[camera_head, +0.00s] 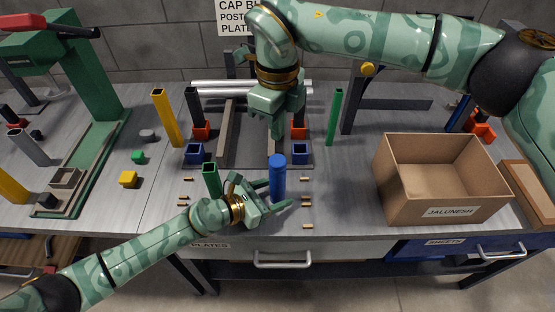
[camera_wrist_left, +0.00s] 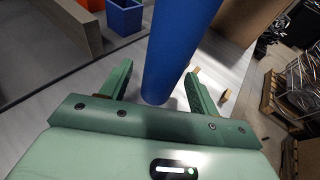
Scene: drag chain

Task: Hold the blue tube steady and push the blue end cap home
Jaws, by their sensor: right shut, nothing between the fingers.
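The blue tube (camera_head: 278,184) stands upright near the front of the bench. The blue end cap (camera_head: 277,160) sits on its top end; how deep it sits I cannot tell. My left gripper (camera_head: 275,194) is low at the tube, its fingers spread on either side of it. In the left wrist view the tube (camera_wrist_left: 170,55) rises between my left fingers (camera_wrist_left: 160,88), with a visible gap on the left side. My right gripper (camera_head: 277,136) is shut and empty, pointing down just above the cap, apparently apart from it.
An open cardboard box (camera_head: 440,180) stands to the right. Blue bins (camera_head: 194,153) and orange bins (camera_head: 201,131) lie behind. A dark green tube (camera_head: 212,180) stands close to my left wrist. Small brass pins (camera_head: 307,226) lie around the front.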

